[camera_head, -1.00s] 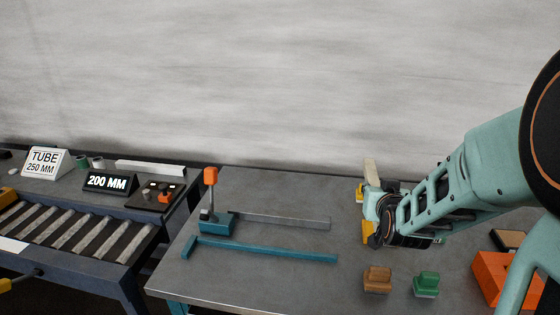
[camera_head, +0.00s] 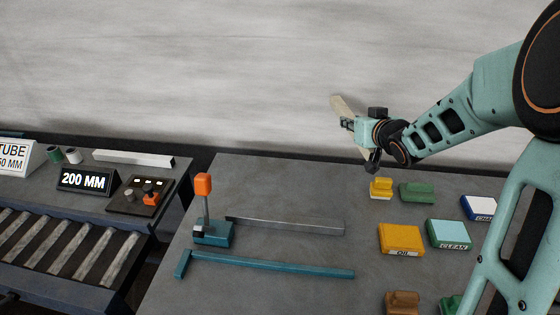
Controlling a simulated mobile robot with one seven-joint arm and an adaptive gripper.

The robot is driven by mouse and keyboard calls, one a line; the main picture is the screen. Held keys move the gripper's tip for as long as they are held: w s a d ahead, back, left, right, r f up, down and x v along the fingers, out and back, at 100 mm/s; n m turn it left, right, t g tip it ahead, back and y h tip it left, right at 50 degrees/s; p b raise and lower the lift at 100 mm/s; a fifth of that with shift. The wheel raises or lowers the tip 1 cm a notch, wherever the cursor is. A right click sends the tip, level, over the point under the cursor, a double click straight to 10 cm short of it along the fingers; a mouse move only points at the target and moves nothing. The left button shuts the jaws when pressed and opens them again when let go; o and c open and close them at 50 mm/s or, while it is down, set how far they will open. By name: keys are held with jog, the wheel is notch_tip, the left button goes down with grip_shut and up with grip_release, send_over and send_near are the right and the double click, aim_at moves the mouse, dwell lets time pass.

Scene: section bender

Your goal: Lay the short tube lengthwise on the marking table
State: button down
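My gripper (camera_head: 352,124) is raised above the back edge of the right-hand table (camera_head: 270,180), in front of the wall. A pale, straight, narrow piece (camera_head: 342,106) slants across its fingers and appears held; its near part is hidden by the gripper. I cannot tell for sure that this is the short tube. A long grey bar (camera_head: 290,225) lies on the right-hand table beside a teal stop with an orange knob (camera_head: 203,186). Another pale grey bar (camera_head: 133,158) lies at the back of the left table. No label marks which table is the marking table.
A teal T-shaped bar (camera_head: 270,266) lies in front of the grey bar. Yellow "OIL" (camera_head: 400,237) and green "CLEAN" (camera_head: 448,232) pads, with several small blocks, occupy the right. A "200 MM" sign (camera_head: 84,180), control box (camera_head: 140,195) and rollers (camera_head: 65,245) are left.

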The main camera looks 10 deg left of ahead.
jog(key=w+a+r+n+g+y+p, duration=0.1)
jog(key=a+n+g+y+p, duration=0.15)
jog(key=a, duration=0.45)
jog(key=n+g+y+p, duration=0.4)
jog(key=n+g+y, duration=0.2)
jog(key=n+g, duration=0.55)
send_over(280, 195)
notch_tip(280, 195, down, 10)
jog(key=shift+n+t, duration=0.3)
notch_tip(280, 195, down, 7)
jog(key=b, duration=0.5)
jog(key=shift+r+b, duration=0.2)
jog(key=shift+b, duration=0.1)
jog(key=shift+f, duration=0.5)
jog(key=shift+s+f+b, duration=0.2)
jog(key=shift+f+b, duration=0.1)
